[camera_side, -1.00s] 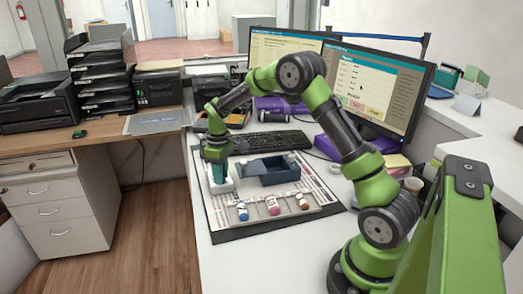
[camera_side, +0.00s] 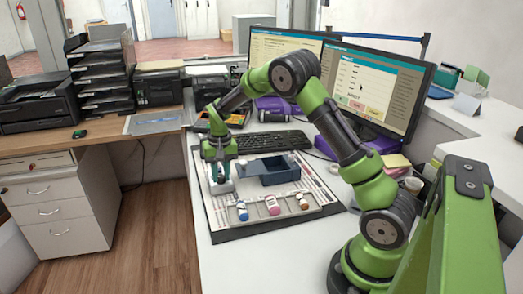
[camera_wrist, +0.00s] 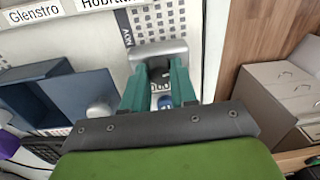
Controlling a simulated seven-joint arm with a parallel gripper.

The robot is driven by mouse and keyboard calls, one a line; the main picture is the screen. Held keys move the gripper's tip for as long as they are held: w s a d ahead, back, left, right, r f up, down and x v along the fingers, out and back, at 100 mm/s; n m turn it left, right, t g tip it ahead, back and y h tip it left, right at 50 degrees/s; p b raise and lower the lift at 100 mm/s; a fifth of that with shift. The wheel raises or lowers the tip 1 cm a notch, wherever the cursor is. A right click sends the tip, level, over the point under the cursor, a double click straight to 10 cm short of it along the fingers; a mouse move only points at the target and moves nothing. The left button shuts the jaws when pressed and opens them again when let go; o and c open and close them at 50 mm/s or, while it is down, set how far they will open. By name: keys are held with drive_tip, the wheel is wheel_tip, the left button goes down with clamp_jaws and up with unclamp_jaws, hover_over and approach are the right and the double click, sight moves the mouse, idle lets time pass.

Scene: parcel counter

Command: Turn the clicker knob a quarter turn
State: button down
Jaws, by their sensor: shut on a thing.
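The clicker (camera_wrist: 158,50) is a light grey block at the left side of the board, also visible in the side view (camera_side: 222,187). Its knob (camera_wrist: 160,74) shows only partly, dark between my teal fingers. My gripper (camera_wrist: 158,84) points down at the clicker with one finger on each side of the knob, shut on it. In the side view my gripper (camera_side: 218,176) stands at the clicker, and the knob is hidden behind the fingers. How far the knob has turned cannot be read.
A dark blue open box (camera_side: 280,178) stands just right of the clicker. Several small bottles, one blue-labelled (camera_side: 242,214) and one pink-labelled (camera_side: 272,207), lie along the board's front. A keyboard (camera_side: 272,140) and monitors (camera_side: 375,90) stand behind. Labelled cards (camera_wrist: 110,3) lie beside the clicker.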

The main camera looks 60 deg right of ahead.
drive_tip(key=shift+m, duration=1.2)
drive_tip(key=c, duration=0.9)
unclamp_jaws()
drive_tip(key=r, duration=1.7)
drive_tip(key=shift+s+d, duration=0.2)
drive_tip(key=shift+s, duration=0.1)
drive_tip(key=shift+d, duration=0.1)
